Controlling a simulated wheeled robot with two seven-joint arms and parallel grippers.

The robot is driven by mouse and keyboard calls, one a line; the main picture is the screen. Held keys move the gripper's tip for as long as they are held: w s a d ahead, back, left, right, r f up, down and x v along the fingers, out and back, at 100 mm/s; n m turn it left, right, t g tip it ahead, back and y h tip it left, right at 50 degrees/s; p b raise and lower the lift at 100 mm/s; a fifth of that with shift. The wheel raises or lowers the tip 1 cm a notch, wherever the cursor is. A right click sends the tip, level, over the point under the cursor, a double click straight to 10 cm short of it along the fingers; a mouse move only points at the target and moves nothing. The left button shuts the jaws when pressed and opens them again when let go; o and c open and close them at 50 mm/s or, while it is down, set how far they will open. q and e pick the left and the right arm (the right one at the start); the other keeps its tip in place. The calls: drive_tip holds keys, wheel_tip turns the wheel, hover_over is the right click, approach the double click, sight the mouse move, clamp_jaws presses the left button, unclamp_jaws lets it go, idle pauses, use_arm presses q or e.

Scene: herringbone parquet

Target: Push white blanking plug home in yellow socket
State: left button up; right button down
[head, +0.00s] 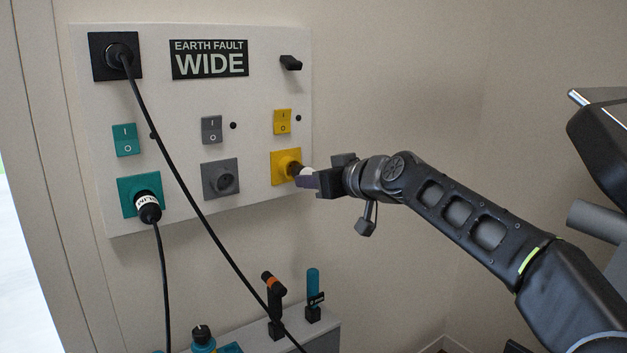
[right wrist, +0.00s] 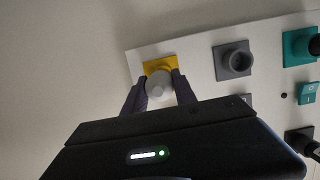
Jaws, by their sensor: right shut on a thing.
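The yellow socket (head: 282,165) is at the lower right of the white wall panel; it also shows in the right wrist view (right wrist: 153,65). The white blanking plug (head: 306,171) is at the mouth of the yellow socket, and in the right wrist view the plug (right wrist: 158,86) sits between my fingers, in front of the socket. My right gripper (head: 312,178) is shut on the plug, its fingers on either side of it. How deep the plug sits in the socket I cannot tell. My left gripper is not in view.
The white panel (head: 250,105) also carries an empty grey socket (head: 220,179), a teal socket (head: 127,205) with a black plug (head: 148,207), and rocker switches. A black cable (head: 185,162) hangs diagonally across it. A ledge with tools (head: 312,296) stands below.

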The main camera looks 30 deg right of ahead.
sight(304, 173)
drive_tip(key=shift+b, duration=0.5)
idle(1.4)
drive_tip(key=shift+w+a, duration=0.15)
drive_tip(key=shift+w, duration=0.85)
drive_tip(key=shift+w+a, duration=0.1)
drive_tip(key=shift+w, duration=0.9)
drive_tip(key=c, duration=0.9)
unclamp_jaws()
drive_tip(key=shift+s, duration=0.1)
drive_tip(key=v, duration=0.7)
drive_tip(key=shift+s, duration=0.25)
